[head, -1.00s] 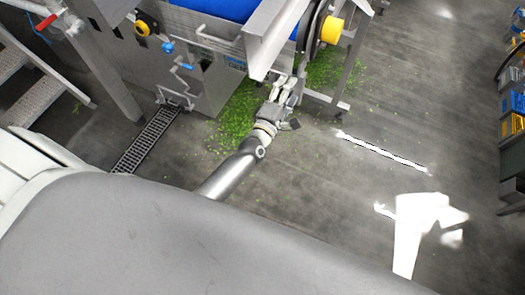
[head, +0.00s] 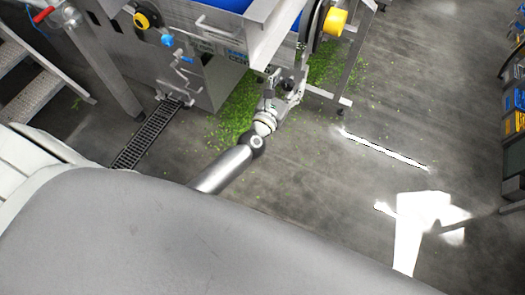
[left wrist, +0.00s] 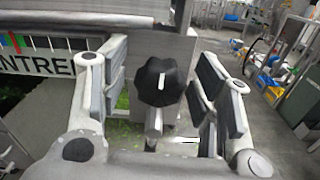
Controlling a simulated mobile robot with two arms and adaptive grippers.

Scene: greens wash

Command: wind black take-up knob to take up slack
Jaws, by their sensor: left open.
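The black take-up knob (left wrist: 160,82) is a lobed knob with a white mark on its face. In the left wrist view it sits at the middle, on a metal rod in front of a grey frame plate. My left gripper (left wrist: 158,100) is open, with one finger on each side of the knob and a gap on both sides. In the head view my left gripper (head: 282,88) is at the end of the conveyor frame, and the knob cannot be made out there. My right gripper is not in view.
A blue belt (head: 235,5) runs in the metal conveyor frame (head: 245,35), with a yellow hub (head: 335,21) beside it. Green scraps (head: 235,115) lie on the floor below. A drain grate (head: 150,132) is at left. Open floor lies at right.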

